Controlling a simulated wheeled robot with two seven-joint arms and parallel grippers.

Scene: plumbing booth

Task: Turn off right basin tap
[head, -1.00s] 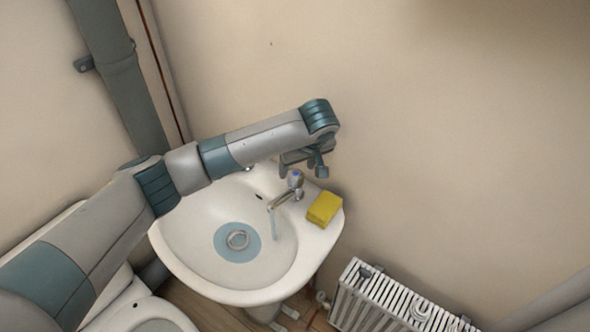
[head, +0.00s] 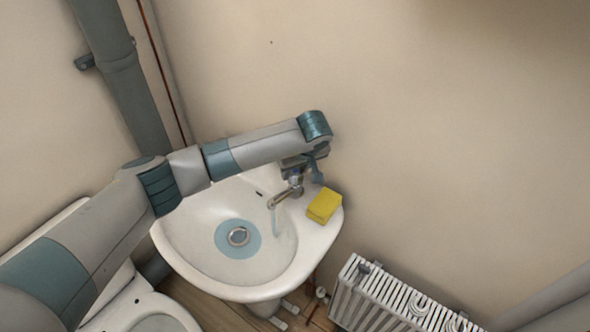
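The right basin tap (head: 284,196) stands on the back right of the white basin (head: 176,252). A stream of water (head: 275,222) falls from its spout. My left gripper (head: 304,176) reaches over from the left and is lowered at the top of this tap. Its fingers cover the tap's blue-marked handle, so I cannot tell whether they touch it or how far apart they are. The left tap is hidden behind my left arm. My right gripper is not in view.
A yellow sponge (head: 324,205) lies on the basin's right rim, close to the tap. A white radiator (head: 385,302) is low on the right, and a toilet (head: 150,312) is at lower left. The wall is close behind the basin.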

